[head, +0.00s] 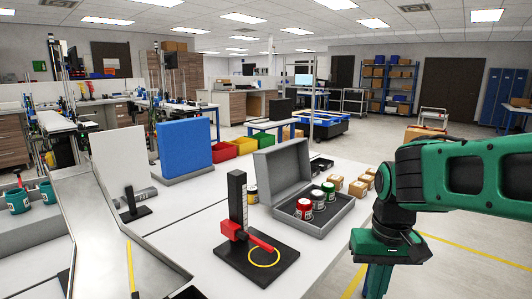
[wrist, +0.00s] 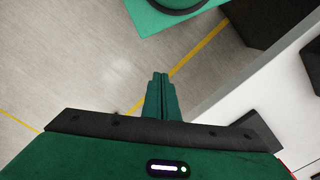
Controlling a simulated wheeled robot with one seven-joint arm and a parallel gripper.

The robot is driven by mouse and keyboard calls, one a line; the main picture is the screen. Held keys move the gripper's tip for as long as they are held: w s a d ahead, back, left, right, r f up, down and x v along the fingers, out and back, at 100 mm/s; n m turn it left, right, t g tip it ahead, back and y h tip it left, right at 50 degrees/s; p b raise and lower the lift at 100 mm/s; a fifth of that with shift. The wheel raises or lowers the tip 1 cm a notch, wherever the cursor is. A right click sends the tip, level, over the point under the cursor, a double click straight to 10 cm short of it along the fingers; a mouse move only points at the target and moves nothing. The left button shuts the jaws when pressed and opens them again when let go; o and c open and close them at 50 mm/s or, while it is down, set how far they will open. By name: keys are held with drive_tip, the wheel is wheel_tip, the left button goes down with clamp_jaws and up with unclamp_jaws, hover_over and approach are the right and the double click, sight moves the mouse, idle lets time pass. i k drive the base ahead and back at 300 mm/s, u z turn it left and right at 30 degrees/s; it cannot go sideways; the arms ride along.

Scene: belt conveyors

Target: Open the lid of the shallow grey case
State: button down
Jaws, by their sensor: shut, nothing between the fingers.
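The shallow grey case (head: 345,213) sits on the white table in the head view, left of my arm. Its lid (head: 281,167) stands raised at the case's left side, leaning back, so the inside is exposed. A red can (head: 304,209), a white can (head: 318,200) and a green-topped can (head: 328,190) stand inside it. My gripper (wrist: 160,78) is shut and empty in the wrist view, above the floor beside the table edge. In the head view it hangs at the right of the case, apart from it, with its fingers largely hidden.
A black stand with a red arm (head: 238,215) stands in front of the case. Several small cardboard boxes (head: 358,188) lie behind it. A blue panel (head: 185,148) and a conveyor chute (head: 108,235) are at left. Open floor (head: 445,250) lies at right.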

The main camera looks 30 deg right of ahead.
sight(282, 170)
drive_tip(key=u, duration=0.95)
drive_tip(key=k, duration=1.15)
drive_tip(key=z, duration=1.35)
drive_tip(key=i, duration=1.65)
drive_tip(key=u, duration=0.05)
